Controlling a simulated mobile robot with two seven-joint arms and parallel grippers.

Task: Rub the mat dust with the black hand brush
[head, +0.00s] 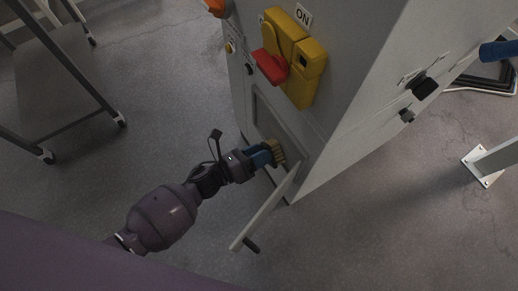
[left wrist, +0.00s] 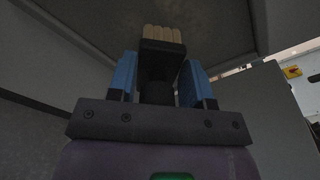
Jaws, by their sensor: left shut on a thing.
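My left gripper (head: 262,157) reaches into the low opening of the grey cabinet. Its blue fingers are shut on the black hand brush (left wrist: 160,62), whose tan bristles (left wrist: 162,34) point away from the gripper. The bristles also show in the head view (head: 278,149), in front of the opening. In the left wrist view a dark mat surface (left wrist: 221,31) lies beyond the bristles, with a faint brownish tint that may be the mat dust. I cannot tell whether the bristles touch it. My right gripper is not in view.
A hinged flap (head: 268,207) stands open beside my left gripper. The grey cabinet (head: 345,75) carries a yellow switch (head: 305,75) with a red handle (head: 269,67) above the opening. A wheeled cart (head: 62,85) stands at left. Floor between is clear.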

